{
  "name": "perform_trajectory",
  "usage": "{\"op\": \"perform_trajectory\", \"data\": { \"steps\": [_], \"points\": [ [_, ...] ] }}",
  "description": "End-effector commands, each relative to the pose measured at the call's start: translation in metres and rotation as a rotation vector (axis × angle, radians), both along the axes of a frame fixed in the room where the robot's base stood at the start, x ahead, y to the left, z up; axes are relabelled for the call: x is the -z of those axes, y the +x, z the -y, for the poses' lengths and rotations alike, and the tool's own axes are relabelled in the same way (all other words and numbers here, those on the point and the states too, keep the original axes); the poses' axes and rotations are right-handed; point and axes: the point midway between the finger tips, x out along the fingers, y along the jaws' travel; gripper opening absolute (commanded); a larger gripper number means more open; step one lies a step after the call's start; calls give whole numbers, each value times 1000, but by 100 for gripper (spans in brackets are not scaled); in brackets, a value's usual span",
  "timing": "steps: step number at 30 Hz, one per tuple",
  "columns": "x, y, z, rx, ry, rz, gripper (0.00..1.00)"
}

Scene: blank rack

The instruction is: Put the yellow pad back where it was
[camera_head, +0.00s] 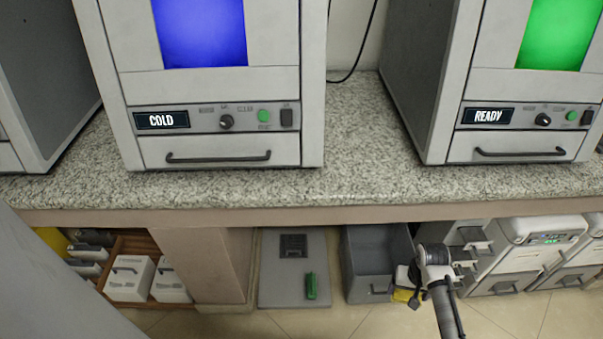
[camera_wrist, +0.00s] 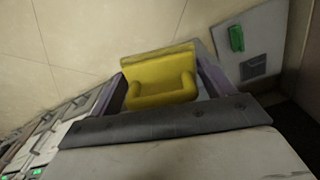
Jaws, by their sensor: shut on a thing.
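The yellow pad (camera_wrist: 160,72) has a raised looped handle and sits between the two fingers of my gripper (camera_wrist: 162,92) in the wrist view. My gripper is shut on it. In the head view only a small yellow part of the pad (camera_head: 403,296) shows beside my gripper (camera_head: 408,287), low in front of the counter; my wrist hides the rest. The pad is in front of the open grey bin (camera_head: 376,250). I cannot tell how high it is above the floor.
A grey plate (camera_head: 270,270) with a dark square and a green block (camera_head: 311,286) lies left of the bin. White units (camera_head: 530,255) stand to the right. A wooden crate (camera_head: 140,247) is further left. The granite counter (camera_head: 250,190) overhangs all this. Tiled floor in front is clear.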

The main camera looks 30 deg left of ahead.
Motion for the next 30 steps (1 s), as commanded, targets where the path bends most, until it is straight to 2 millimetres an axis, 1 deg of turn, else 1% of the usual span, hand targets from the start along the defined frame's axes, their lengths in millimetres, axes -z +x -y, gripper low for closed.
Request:
{"op": "perform_trajectory", "data": {
  "steps": [1, 15, 21, 30],
  "points": [
    [25, 3, -2, -41, -4, 4, 60],
    [120, 20, -29, -395, -8, 3, 60],
    [149, 23, -41, -514, -9, -4, 60],
    [179, 26, -55, -636, -8, -10, 60]
  ]
}}
